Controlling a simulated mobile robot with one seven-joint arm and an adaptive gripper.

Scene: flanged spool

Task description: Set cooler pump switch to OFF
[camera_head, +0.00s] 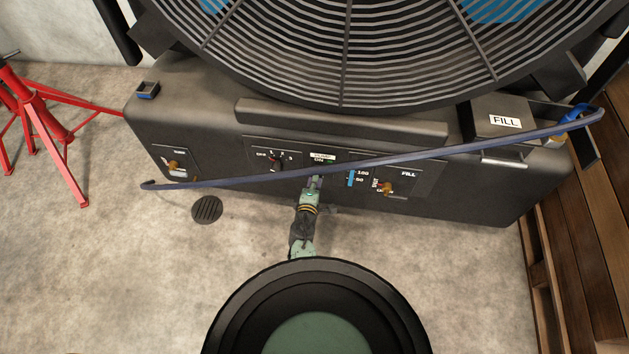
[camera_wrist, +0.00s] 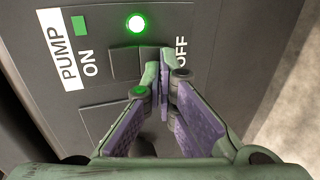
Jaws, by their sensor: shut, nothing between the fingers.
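The pump panel (camera_wrist: 98,22) fills the wrist view, with PUMP and ON labels on the left and OFF on the right. A green lamp (camera_wrist: 137,23) beside the switch is lit. The dark rocker switch (camera_wrist: 124,64) lies between ON and OFF. My gripper (camera_wrist: 165,62) is shut and empty, its fingertips at the OFF end of the rocker and partly hiding it. I cannot tell whether they touch it. In the head view my gripper (camera_head: 315,180) is at the cooler's front, just below the small PUMP label (camera_head: 321,156).
The black cooler (camera_head: 220,115) carries a rotary knob (camera_head: 279,160) left of the pump panel and a brass fill valve (camera_head: 387,188) to the right. A red stand (camera_head: 45,125) is left; wooden slats (camera_head: 590,220) are right.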

